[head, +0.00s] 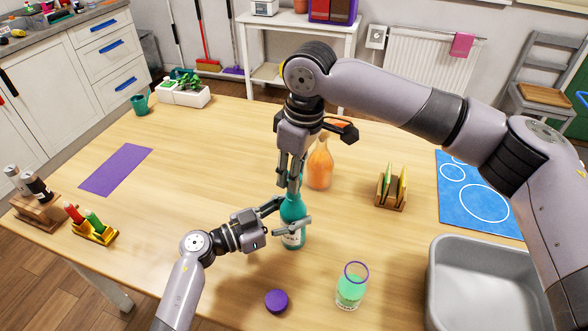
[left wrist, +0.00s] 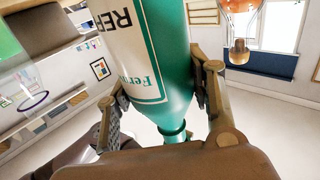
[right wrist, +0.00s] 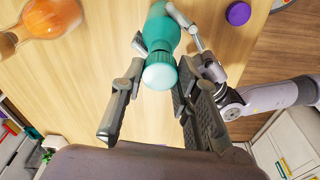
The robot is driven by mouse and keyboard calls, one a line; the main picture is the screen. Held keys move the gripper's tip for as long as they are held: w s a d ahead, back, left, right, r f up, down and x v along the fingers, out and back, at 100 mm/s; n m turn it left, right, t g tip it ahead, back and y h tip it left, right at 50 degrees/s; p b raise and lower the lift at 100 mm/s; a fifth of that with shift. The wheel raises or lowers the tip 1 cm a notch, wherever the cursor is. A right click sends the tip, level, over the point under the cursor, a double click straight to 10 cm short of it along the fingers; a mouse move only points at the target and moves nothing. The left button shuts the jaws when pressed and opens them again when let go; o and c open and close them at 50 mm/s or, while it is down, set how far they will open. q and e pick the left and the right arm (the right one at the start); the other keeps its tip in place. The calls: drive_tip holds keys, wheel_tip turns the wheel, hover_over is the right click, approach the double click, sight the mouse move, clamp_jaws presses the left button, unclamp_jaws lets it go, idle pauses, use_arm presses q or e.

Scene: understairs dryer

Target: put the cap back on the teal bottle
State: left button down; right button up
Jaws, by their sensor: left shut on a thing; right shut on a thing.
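The teal bottle (head: 293,208) stands on the wooden table with a white label low on its side. My left gripper (head: 291,224) is shut around its body; the bottle also fills the left wrist view (left wrist: 165,70) between the fingers. My right gripper (head: 294,187) points down over the bottle top. In the right wrist view, its fingers are closed on a pale teal cap (right wrist: 160,76), lined up with the bottle (right wrist: 161,32). Whether the cap is seated on the neck or just above it cannot be told; the fingers hide the joint in the head view.
An orange bottle (head: 320,166) stands close behind the teal one. A purple disc (head: 276,301) and a glass (head: 351,287) are in front. A wooden rack (head: 391,189) and grey tub (head: 470,275) are to the right.

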sight(293, 208)
drive_tip(key=shift+f, duration=0.9)
drive_tip(key=shift+f, duration=0.55)
idle(0.4)
